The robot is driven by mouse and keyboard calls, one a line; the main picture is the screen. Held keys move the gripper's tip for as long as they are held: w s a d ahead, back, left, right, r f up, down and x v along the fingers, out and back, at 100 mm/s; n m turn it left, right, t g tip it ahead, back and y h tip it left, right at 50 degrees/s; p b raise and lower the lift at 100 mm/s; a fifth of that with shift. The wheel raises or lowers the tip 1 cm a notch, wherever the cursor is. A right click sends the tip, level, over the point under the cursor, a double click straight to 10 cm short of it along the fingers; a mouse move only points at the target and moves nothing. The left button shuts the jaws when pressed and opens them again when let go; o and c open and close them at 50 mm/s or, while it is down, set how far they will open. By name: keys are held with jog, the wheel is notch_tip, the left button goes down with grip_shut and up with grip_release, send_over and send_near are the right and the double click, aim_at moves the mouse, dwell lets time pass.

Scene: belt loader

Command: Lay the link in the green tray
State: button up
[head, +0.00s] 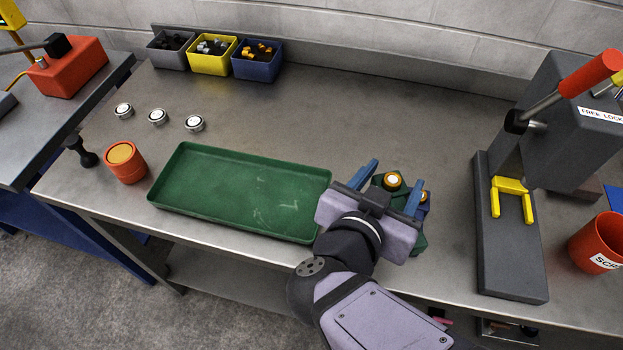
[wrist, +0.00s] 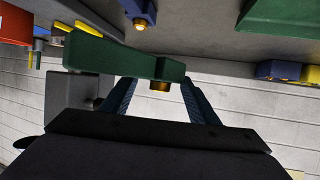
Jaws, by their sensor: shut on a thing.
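My gripper (head: 396,175) is at the right of the green tray, its blue fingers shut on a green link (head: 419,243). In the wrist view, the link (wrist: 105,58) lies across the fingers, with a brass bushing on its face. Its other end is partly hidden by my gripper in the head view. The green tray (head: 240,160) lies on the bench left of my gripper and looks empty. The tray's edge also shows in the wrist view (wrist: 285,15). A blue part with a brass end (wrist: 140,10) is beyond the link there.
Three bins, grey (head: 168,53), yellow (head: 212,60) and blue (head: 257,62), stand at the back. Three round silver parts (head: 158,117) and an orange cup (head: 125,165) are left. A press with a yellow fork (head: 511,190) and a red scrap bin (head: 597,240) are right.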

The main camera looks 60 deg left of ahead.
jog(key=s+a+r+n+g+y, duration=0.35)
jog(key=s+a+n, duration=0.2)
jog(key=a, duration=0.45)
jog(key=n+g+y+p, duration=0.2)
jog(key=n+g+y, duration=0.2)
jog(key=n+g, duration=0.35)
send_over(257, 196)
jog(key=shift+m+g+h, duration=0.25)
jog(key=shift+m+g, duration=0.15)
jog(key=shift+f, duration=2)
jog(key=shift+f, duration=0.1)
jog(key=shift+f+p, duration=0.7)
jog(key=shift+f, duration=4.2)
jog(key=shift+f, duration=0.1)
